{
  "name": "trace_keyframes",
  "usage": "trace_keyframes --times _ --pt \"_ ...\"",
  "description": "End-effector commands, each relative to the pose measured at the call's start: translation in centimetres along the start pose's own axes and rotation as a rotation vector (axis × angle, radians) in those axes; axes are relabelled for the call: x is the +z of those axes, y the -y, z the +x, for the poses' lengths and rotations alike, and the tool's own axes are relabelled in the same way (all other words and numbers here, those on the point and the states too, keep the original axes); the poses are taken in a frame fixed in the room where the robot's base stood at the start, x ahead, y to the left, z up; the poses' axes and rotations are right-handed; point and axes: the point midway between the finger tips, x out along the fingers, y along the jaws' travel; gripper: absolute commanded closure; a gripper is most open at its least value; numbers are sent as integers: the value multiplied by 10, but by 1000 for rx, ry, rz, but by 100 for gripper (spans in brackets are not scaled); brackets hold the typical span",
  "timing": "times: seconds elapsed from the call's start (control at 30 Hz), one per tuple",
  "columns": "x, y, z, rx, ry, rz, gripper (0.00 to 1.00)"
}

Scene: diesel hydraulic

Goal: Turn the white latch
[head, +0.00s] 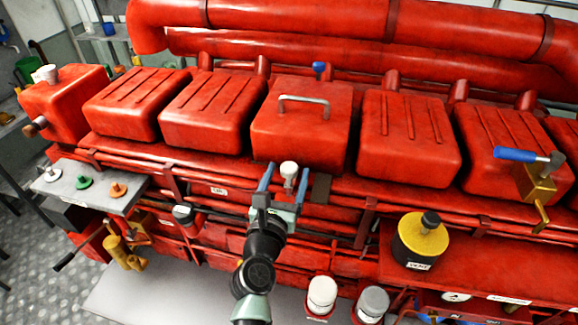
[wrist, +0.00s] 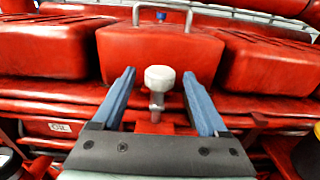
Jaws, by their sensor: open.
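The white latch (head: 289,168) is a pale rounded knob on a short metal stem, in front of the red cover with the grey handle. It also shows in the wrist view (wrist: 160,77), near the middle. My gripper (head: 286,172) is open, with its two blue fingers spread to the left and right of the knob. In the wrist view, gaps show between the knob and both fingers (wrist: 159,74), so neither appears to touch it. I cannot tell whether the fingertips are level with the knob in depth.
Red engine covers (head: 410,135) stand in a row behind, with thick red pipes above. A yellow cap (head: 422,238) and a blue-handled brass valve (head: 536,183) are at the right. A grey shelf with small knobs (head: 95,185) is at the left. Red pipes run below the latch.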

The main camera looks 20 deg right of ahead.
Motion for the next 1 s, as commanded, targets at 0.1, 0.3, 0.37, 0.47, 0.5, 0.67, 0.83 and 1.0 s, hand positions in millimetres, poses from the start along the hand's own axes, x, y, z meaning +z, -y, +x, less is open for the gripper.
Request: trace_keyframes --times 0.1,0.3,0.37,0.47,0.5,0.67,0.83,1.0 --pt "-1 1 12 -3 -1 3 24" --pt "0 0 20 1 1 -1 24" --pt "0 0 21 1 1 -1 24" --pt "0 0 21 1 1 -2 24" --pt "0 0 21 1 1 -2 24" --pt "0 0 21 1 1 -1 36" --pt "0 0 21 1 1 -1 67" --pt "0 0 21 1 1 -1 98"
